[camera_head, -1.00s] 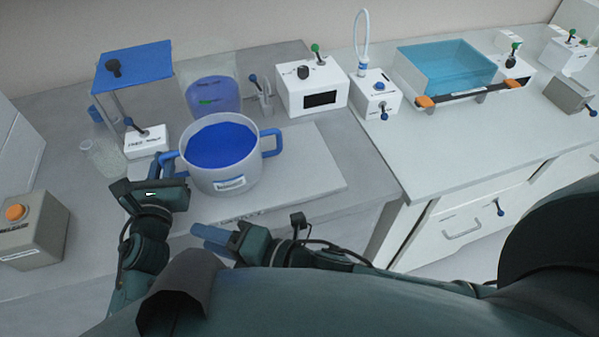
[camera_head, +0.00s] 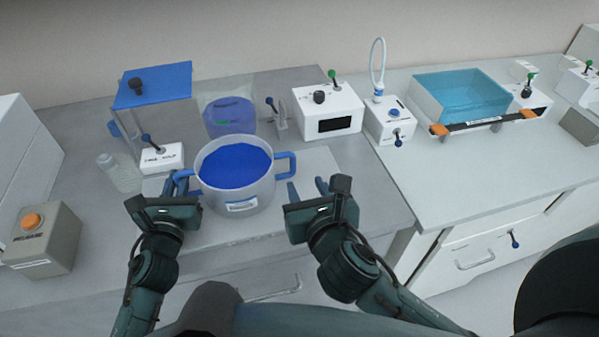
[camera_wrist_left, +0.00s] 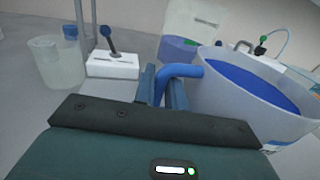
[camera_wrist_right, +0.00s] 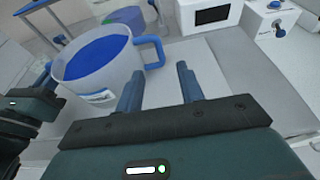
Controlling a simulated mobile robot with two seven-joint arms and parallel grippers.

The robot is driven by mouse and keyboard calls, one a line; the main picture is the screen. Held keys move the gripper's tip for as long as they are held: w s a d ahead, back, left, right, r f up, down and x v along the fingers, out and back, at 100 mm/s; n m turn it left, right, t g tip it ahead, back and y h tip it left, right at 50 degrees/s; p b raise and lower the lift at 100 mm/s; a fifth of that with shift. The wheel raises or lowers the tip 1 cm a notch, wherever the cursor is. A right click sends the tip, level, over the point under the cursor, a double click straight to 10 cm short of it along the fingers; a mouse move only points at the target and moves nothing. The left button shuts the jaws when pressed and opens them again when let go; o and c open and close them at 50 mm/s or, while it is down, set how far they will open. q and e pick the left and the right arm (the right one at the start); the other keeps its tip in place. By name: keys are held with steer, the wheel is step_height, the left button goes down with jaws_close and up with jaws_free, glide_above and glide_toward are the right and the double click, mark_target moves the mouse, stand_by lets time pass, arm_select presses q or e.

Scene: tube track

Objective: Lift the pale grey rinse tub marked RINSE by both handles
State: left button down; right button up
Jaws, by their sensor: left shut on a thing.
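The pale grey rinse tub (camera_head: 238,201) stands upright on a light board on the left bench, filled with blue liquid (camera_head: 235,165). It has a blue handle on each side and a label on its front. My left gripper (camera_head: 178,184) is shut on the tub's left handle; the left wrist view shows that handle (camera_wrist_left: 180,72) between the fingers. My right gripper (camera_head: 307,190) is open and empty, in front and to the right of the right handle (camera_head: 286,163). In the right wrist view, the right handle (camera_wrist_right: 150,50) lies beyond and left of the spread fingers (camera_wrist_right: 159,90).
A blue-topped stand (camera_head: 153,84) and a white switch box (camera_head: 160,158) are left of the tub. A white box with a dark screen (camera_head: 328,110) stands behind right. A turquoise-filled tank (camera_head: 462,95) is on the right bench. A grey box with an orange button (camera_head: 42,238) is front left.

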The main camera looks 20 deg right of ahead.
mark_target(294, 163)
steer(key=x, duration=0.9)
jaws_close()
stand_by(1.2)
stand_by(0.3)
stand_by(0.5)
